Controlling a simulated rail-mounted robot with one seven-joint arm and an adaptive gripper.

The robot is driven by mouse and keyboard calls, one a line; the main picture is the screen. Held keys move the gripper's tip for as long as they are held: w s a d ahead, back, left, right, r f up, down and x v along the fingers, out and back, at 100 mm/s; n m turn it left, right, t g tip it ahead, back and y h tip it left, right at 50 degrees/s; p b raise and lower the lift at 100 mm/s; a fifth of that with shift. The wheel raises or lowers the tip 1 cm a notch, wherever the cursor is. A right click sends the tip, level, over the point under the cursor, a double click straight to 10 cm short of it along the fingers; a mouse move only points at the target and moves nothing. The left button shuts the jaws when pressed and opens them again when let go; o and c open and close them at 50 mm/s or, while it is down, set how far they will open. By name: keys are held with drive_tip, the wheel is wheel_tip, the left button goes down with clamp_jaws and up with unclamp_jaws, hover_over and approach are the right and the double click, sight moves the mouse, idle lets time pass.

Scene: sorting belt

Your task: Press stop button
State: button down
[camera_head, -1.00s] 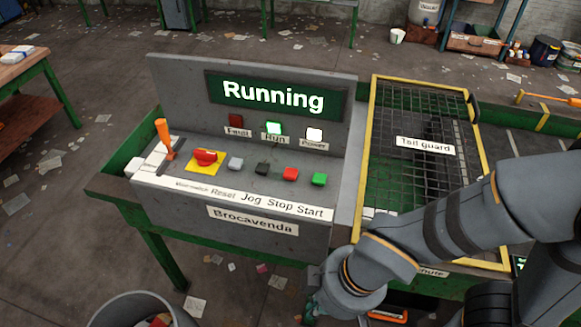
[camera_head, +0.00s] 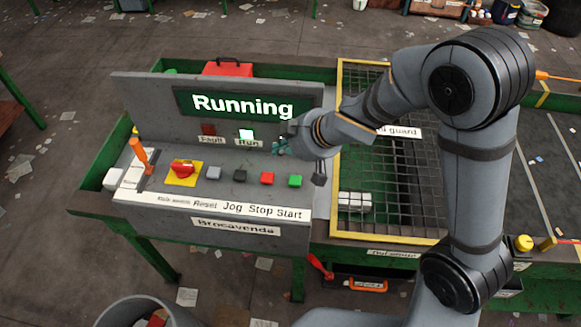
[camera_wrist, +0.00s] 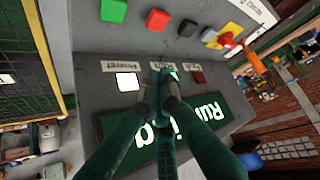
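The control panel (camera_head: 150,190) has a row of push buttons. The red stop button (camera_head: 267,179) sits above the word Stop, between the black jog button (camera_head: 239,176) and the green start button (camera_head: 295,181). The red button also shows in the wrist view (camera_wrist: 158,20). My gripper (camera_head: 281,147) is above the panel, in front of the Run and Power lamps, behind and apart from the red button. The display (camera_head: 242,104) reads Running; the Run lamp (camera_head: 246,135) is lit.
The yellow-framed mesh guard (camera_head: 352,205) stands right of the panel, beneath my arm. A red box (camera_head: 228,68) is behind the display.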

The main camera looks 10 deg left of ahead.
sight(269, 179)
drive_tip(key=shift+m+g+y, duration=0.3)
drive_tip(key=shift+m+y, duration=0.1)
drive_tip(key=shift+y, duration=0.3)
drive_tip(key=a, duration=0.1)
drive_tip(key=s+a+r, duration=0.1)
drive_tip(key=a, duration=0.1)
drive_tip(key=shift+s+a+r, duration=0.25)
drive_tip(key=shift+s+r, duration=0.1)
drive_tip(key=shift+r, duration=0.05)
drive_tip(key=shift+d, duration=0.1)
wheel_tip(269, 179, down, 9)
drive_tip(key=b, duration=0.9)
drive_tip(key=shift+r, duration=0.1)
drive_tip(key=shift+f+b, duration=0.3)
drive_tip(key=shift+f, duration=0.15)
